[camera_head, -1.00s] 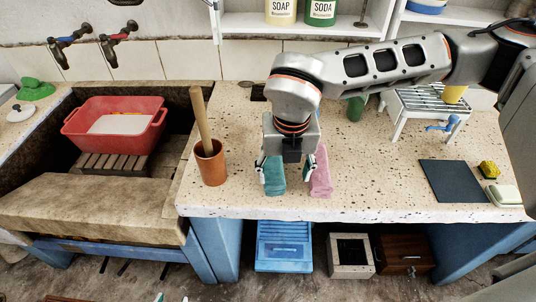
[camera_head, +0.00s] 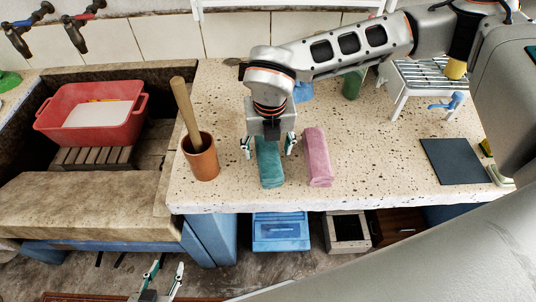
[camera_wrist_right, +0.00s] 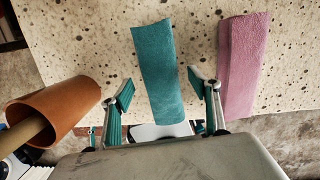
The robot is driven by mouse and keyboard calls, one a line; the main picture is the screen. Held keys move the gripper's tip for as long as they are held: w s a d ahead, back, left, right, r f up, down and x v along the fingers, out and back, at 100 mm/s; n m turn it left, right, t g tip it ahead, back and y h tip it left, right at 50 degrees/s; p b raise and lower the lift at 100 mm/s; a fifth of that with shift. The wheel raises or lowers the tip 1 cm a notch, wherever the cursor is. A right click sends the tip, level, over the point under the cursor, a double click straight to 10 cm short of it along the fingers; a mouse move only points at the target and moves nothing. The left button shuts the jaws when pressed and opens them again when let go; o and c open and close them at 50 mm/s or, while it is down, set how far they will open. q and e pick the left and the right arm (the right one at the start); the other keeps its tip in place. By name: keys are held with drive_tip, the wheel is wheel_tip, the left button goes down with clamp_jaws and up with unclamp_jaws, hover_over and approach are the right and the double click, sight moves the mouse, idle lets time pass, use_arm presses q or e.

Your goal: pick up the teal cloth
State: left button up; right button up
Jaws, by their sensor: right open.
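The teal cloth (camera_head: 270,172) lies as a long folded roll on the speckled stone counter, near its front edge. My right gripper (camera_head: 268,148) is open above it, with one finger on each side of the cloth and gaps between. In the right wrist view the teal cloth (camera_wrist_right: 158,72) runs between the open fingers (camera_wrist_right: 160,90), and its near end is close to the gripper body. Whether the fingertips reach down to the counter is unclear. My left gripper (camera_head: 164,280) is open and empty, low in front of the counter.
A pink cloth (camera_head: 317,158) lies close to the right of the teal one. A terracotta pot (camera_head: 201,160) with a wooden stick stands to the left. A red basin (camera_head: 90,112) sits in the trough. A dark mat (camera_head: 453,162) lies at right.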

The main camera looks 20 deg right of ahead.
drive_tip(key=shift+w+f, duration=0.1)
drive_tip(key=shift+f, duration=0.7)
drive_tip(key=c, duration=1.3)
drive_tip(key=shift+r, duration=0.15)
